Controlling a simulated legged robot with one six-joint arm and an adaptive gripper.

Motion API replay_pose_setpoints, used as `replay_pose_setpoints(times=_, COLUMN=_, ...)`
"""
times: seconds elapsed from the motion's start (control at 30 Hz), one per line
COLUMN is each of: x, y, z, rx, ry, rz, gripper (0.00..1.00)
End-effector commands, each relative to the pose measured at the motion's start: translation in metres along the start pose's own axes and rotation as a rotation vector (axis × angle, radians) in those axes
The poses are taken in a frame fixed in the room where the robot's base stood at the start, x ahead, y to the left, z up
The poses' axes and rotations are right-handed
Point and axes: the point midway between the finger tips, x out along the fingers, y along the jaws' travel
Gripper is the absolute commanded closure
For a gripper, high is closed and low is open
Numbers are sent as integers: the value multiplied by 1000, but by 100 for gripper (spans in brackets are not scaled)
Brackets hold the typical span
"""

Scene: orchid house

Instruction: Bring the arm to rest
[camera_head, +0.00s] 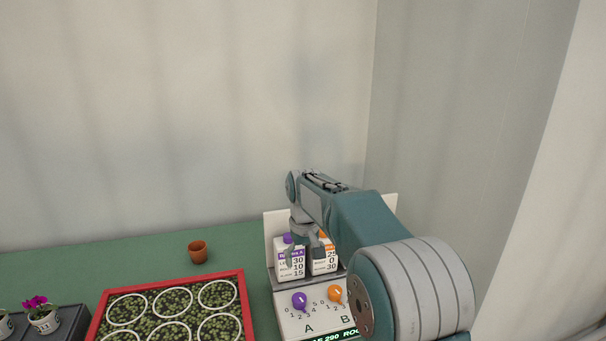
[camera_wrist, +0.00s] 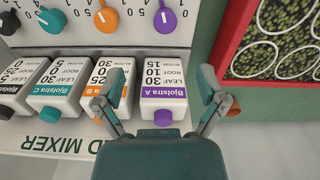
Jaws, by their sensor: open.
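My arm reaches out from the lower right in the head view. My gripper (camera_head: 304,245) hangs from its end, in front of the bottles of the feed mixer. In the wrist view my gripper (camera_wrist: 166,95) is open, its two fingers spread. The white bottle labelled Biolstra A (camera_wrist: 163,98), with a purple cap, shows between the fingers. I cannot tell whether the fingers touch it. Nothing is seen held.
The mixer panel (camera_wrist: 70,18) has coloured knobs. A red-framed tray (camera_head: 246,300) with white rings stands left of it.

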Motion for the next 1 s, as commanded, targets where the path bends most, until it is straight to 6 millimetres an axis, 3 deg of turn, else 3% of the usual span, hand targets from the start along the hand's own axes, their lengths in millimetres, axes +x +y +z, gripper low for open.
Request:
replay_pose_setpoints(times=0.03, x=-18, y=6, z=13, rx=16, ry=24, rz=3, gripper=9)
replay_pose_setpoints(times=0.2, x=-57, y=22, z=60, rx=66, ry=87, rz=10, gripper=9)
replay_pose_setpoints(times=0.5, x=-100, y=37, z=151, rx=154, ry=198, rz=29, gripper=9)
replay_pose_setpoints(times=0.77, x=-111, y=40, z=234, rx=228, ry=295, rz=49, gripper=9)
replay_pose_setpoints(times=1.0, x=-98, y=36, z=308, rx=296, ry=384, rz=71, gripper=9)
